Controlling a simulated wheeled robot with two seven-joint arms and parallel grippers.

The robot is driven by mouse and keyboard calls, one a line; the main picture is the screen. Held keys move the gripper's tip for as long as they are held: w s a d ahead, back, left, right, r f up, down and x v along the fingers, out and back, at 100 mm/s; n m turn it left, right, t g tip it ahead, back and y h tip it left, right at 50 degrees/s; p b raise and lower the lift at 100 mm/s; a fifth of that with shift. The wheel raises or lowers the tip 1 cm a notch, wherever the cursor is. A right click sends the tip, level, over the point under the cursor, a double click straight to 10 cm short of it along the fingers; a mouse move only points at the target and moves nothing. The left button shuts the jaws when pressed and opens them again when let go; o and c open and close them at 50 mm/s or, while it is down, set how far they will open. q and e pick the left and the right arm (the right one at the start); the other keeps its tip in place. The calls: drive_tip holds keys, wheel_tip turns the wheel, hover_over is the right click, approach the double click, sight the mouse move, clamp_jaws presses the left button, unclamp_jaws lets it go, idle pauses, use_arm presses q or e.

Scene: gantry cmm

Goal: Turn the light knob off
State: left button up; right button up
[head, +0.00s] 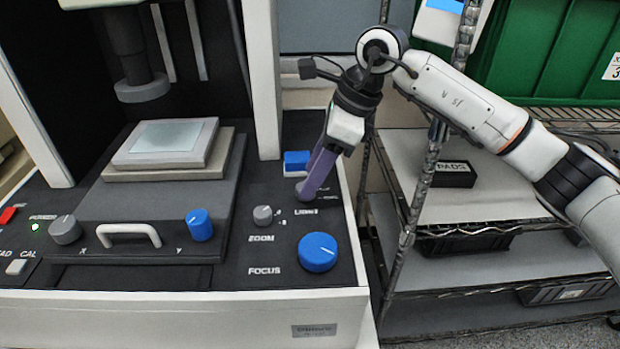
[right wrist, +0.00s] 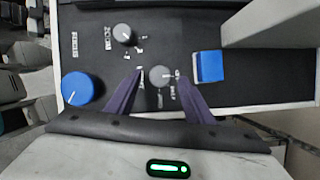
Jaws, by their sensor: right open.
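The light knob (right wrist: 160,76) is a small grey round knob on the black panel. In the right wrist view it sits between the two purple fingers of my right gripper (right wrist: 159,84), which is open with a finger on each side. Whether the fingers touch it I cannot tell. Small white position labels lie beside it, partly covered by a finger. In the head view my right gripper (head: 303,192) reaches down to the panel just above the LIGHT label (head: 306,211) and hides most of the knob. My left gripper is not in view.
Close by are the grey ZOOM knob (head: 263,215), the large blue FOCUS knob (head: 318,252) and a blue block (head: 296,161). The machine's white upright (head: 262,80) stands left of the gripper. A wire shelf (head: 470,205) is at the right.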

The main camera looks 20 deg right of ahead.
drive_tip(key=v, duration=0.8)
drive_tip(key=shift+s, duration=0.1)
